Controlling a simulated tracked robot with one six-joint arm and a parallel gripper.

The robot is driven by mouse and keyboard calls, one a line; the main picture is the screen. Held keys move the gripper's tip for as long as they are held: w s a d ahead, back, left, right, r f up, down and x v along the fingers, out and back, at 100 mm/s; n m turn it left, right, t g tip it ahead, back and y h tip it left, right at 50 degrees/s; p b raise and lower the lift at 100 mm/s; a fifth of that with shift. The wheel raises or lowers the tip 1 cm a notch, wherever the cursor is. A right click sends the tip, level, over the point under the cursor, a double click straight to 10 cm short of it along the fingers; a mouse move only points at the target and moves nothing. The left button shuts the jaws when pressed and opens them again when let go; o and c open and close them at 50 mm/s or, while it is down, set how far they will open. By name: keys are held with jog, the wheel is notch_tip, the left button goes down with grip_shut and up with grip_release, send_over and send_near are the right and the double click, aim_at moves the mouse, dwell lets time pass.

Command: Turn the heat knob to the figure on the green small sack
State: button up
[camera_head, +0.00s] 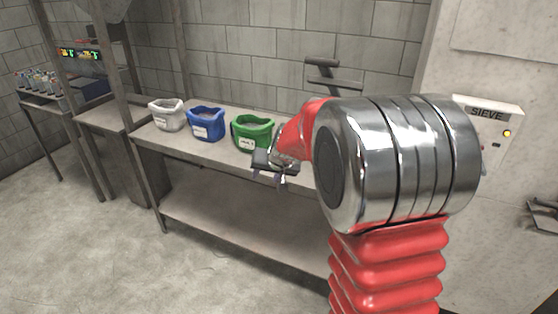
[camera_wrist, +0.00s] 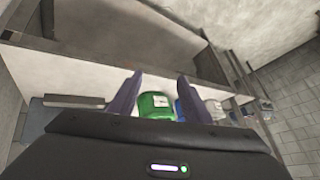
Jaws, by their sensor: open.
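The green small sack (camera_head: 252,131) stands open-topped on the bench, at the right of a row of sacks. A white label is on its front, too small to read. My gripper (camera_head: 271,170) is just in front of the green sack, near the bench's front edge, partly hidden by my arm. In the wrist view my gripper (camera_wrist: 155,95) shows its two fingers apart with nothing held between them. The green sack (camera_wrist: 156,106) appears beyond the fingers, apart from them. I cannot make out a heat knob in either view.
A blue sack (camera_head: 206,124) and a white sack (camera_head: 167,115) stand left of the green one on the bench (camera_head: 180,139). A panel marked SIEVE (camera_head: 487,114) is on the right wall. The floor in front is clear.

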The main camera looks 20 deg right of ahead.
jog(key=s+a+r+n, duration=0.1)
jog(key=s+a, duration=0.3)
jog(key=s, duration=0.7)
jog(key=s+a+r+n+g, duration=0.1)
jog(key=s+a+r, duration=0.3)
jog(key=s, duration=0.8)
jog(key=s+a+r+n+g, duration=0.1)
jog(key=s+a+r+n, duration=0.2)
jog(key=s, duration=0.9)
jog(key=shift+a+r, duration=0.15)
jog(key=shift+a, duration=0.25)
jog(key=shift+c, duration=0.4)
